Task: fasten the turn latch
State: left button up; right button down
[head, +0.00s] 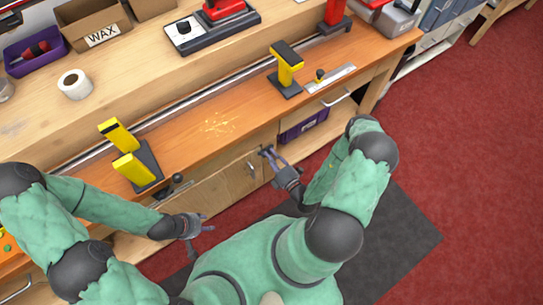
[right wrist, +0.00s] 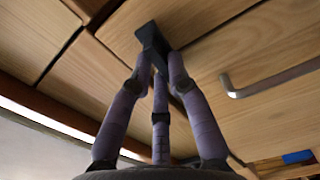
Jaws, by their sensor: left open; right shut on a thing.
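The turn latch (right wrist: 149,36) is a small dark piece on the wooden cabinet front, at the top middle of the right wrist view. My right gripper (right wrist: 157,68) has its purple-grey fingers closed around its lower end. In the head view my right gripper (head: 267,153) reaches the cabinet front below the bench edge, beside a door (head: 228,182); the latch is mostly hidden there by the fingers. How far the latch is turned is hard to tell. My left gripper (head: 207,222) is open and empty, low in front of the cabinet and away from the latch.
A grey bar handle (right wrist: 275,80) sits on the wooden front right of the latch. A purple bin (head: 303,124) stands in an open bay to the right. Yellow-and-black tools (head: 287,65) stand on the bench (head: 205,135). The red floor at right is clear.

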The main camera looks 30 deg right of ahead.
jog(key=shift+f+n, duration=0.15)
jog(key=shift+n, duration=0.35)
jog(key=c, duration=1.2)
grip_release()
jog(key=shift+s+d, duration=0.15)
jog(key=shift+s, duration=1.85)
jog(key=shift+s+d, duration=0.15)
jog(key=shift+s, duration=1.85)
jog(key=shift+s+d, duration=0.15)
jog(key=shift+s, duration=1.85)
